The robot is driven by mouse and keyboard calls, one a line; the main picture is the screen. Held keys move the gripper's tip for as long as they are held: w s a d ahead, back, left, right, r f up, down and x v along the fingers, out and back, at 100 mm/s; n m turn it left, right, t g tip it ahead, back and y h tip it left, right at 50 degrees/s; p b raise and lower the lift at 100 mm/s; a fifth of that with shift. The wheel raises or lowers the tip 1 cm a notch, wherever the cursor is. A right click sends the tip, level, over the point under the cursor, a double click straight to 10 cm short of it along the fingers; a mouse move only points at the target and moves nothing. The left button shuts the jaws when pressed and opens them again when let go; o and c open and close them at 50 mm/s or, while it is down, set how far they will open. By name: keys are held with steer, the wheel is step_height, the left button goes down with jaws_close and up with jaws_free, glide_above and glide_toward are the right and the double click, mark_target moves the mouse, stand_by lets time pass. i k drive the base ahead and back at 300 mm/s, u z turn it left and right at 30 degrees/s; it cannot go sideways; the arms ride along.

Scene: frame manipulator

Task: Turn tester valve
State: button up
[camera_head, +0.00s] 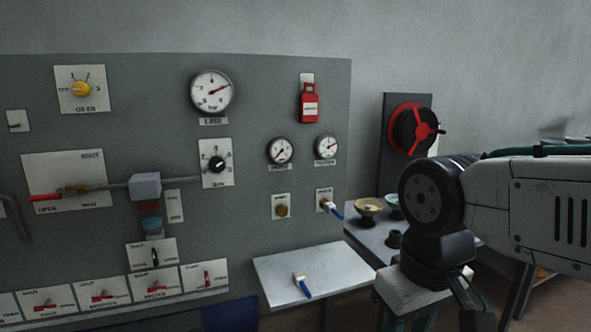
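A small brass valve with a blue handle (337,214) sits on a pale plate at the lower right of the grey panel. Its label is too small to read surely, so I cannot tell for certain that it is the tester valve. To its left is a brass fitting (282,210) on a similar plate, with no handle showing. A loose-looking blue-handled piece (303,286) lies on the pale shelf below. My arm comes in from the right and bends down at its black joint, right of the panel. My gripper's fingertips do not show.
The grey panel (120,85) carries gauges, a red padlock-like tag (310,104), a yellow knob (80,89) and several red levers along the bottom. A red and black wheel (415,129) is mounted at the right. A side table (370,240) holds small bowls. The pale shelf (345,273) juts forward.

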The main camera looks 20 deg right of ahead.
mark_target(156, 289)
steer(key=k, duration=0.6)
steer(key=u, duration=0.6)
steer(key=i, duration=0.5)
steer(key=u, duration=0.85)
steer(key=i, duration=1.5)
steer(key=z, duration=1)
steer(key=i, duration=0.55)
steer(key=z, duration=0.45)
